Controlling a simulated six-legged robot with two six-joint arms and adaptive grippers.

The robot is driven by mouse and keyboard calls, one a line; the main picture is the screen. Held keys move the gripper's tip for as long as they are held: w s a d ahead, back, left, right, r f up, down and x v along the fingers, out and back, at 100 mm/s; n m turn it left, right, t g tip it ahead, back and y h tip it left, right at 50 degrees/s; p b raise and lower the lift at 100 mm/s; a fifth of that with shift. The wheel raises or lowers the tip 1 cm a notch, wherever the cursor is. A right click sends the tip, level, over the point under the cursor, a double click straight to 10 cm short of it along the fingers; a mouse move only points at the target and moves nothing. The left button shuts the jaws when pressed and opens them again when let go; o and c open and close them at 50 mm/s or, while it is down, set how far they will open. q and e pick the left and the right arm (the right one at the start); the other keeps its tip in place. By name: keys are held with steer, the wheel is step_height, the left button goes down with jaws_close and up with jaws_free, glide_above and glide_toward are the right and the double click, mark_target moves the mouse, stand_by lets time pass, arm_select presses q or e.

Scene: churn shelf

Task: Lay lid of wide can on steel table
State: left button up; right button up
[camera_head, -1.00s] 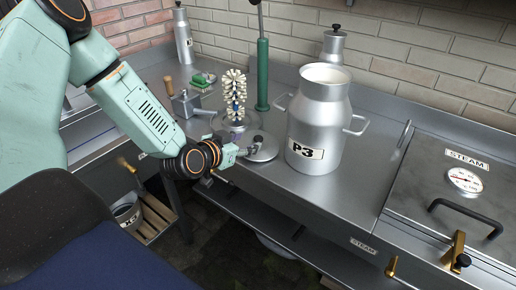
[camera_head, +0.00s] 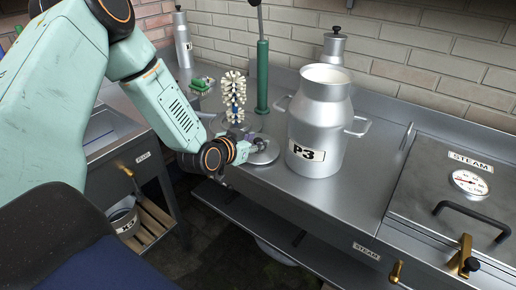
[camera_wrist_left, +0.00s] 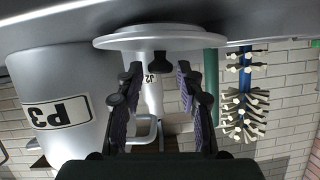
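The wide can (camera_head: 318,130), marked P3, stands upright on the steel table (camera_head: 290,198) with its mouth uncovered and white inside. Its side also shows upside down in the left wrist view (camera_wrist_left: 50,85). The round grey lid (camera_head: 266,156) lies flat on the table left of the can. In the left wrist view the lid (camera_wrist_left: 160,38) rests against the table surface, its dark knob (camera_wrist_left: 160,62) between and just beyond my fingertips. My left gripper (camera_head: 254,146) is open at the lid, its two fingers apart in the left wrist view (camera_wrist_left: 160,80). My right gripper is not in view.
A bottle brush (camera_head: 234,95) and a green pump (camera_head: 263,75) stand behind the lid. A smaller can (camera_head: 333,48) stands by the brick wall. A steam chest with gauge (camera_head: 468,182) and handle is at the right. The table in front of the P3 can is clear.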

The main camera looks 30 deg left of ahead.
arm_select(q)
steer(key=shift+c, duration=0.7)
steer(key=shift+s+a+r, duration=0.1)
steer(key=shift+s, duration=0.05)
steer(key=c, duration=0.5)
jaws_close()
steer(key=shift+a+r, duration=0.15)
steer(key=shift+r, duration=0.25)
step_height(320, 180, up, 7)
steer(key=p, duration=0.3)
steer(key=s+a+p, duration=0.3)
steer(key=a+p, duration=0.1)
steer(key=a, duration=0.5)
steer(key=s+a+p, duration=0.3)
steer(key=a, duration=0.6)
steer(key=shift+f+p, duration=0.35)
steer(key=shift+p, duration=0.05)
